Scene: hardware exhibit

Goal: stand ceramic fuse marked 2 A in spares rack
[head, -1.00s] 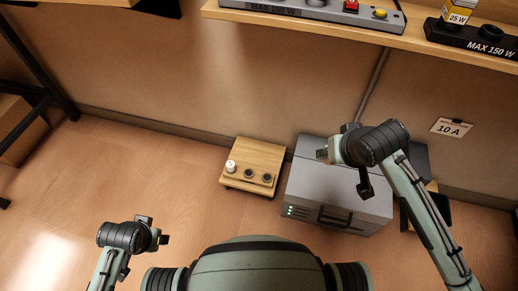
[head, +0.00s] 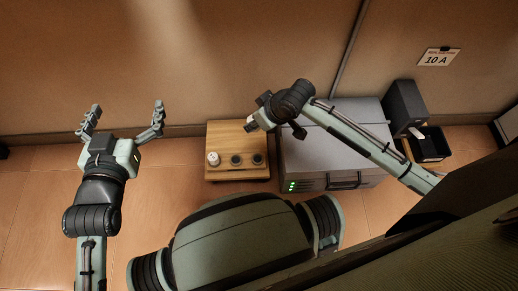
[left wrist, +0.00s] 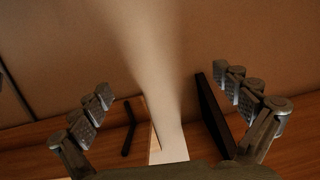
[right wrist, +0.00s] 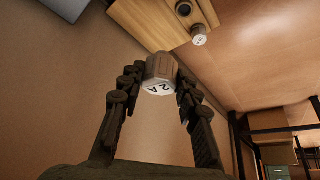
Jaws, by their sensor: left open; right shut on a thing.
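The fuse marked 2 A (right wrist: 160,76) is a pale ceramic cylinder with a white marked end. It is clamped between the fingertips of my right gripper (right wrist: 158,78), its marked end facing the wrist camera. In the head view my right gripper (head: 253,121) is near the right back part of the wooden spares rack (head: 225,134). The rack has a row of three places: a white fuse (head: 213,158) stands in the left one, and two dark round sockets (head: 236,160) show beside it. My left gripper (head: 121,120) is open and empty, left of the rack.
A grey metal case (head: 335,150) with green lights stands right of the rack. Behind it to the right are a dark box (head: 405,106) and a black tray (head: 433,148). A 10 A card (head: 438,58) is on the wall. Floor left of the rack is clear.

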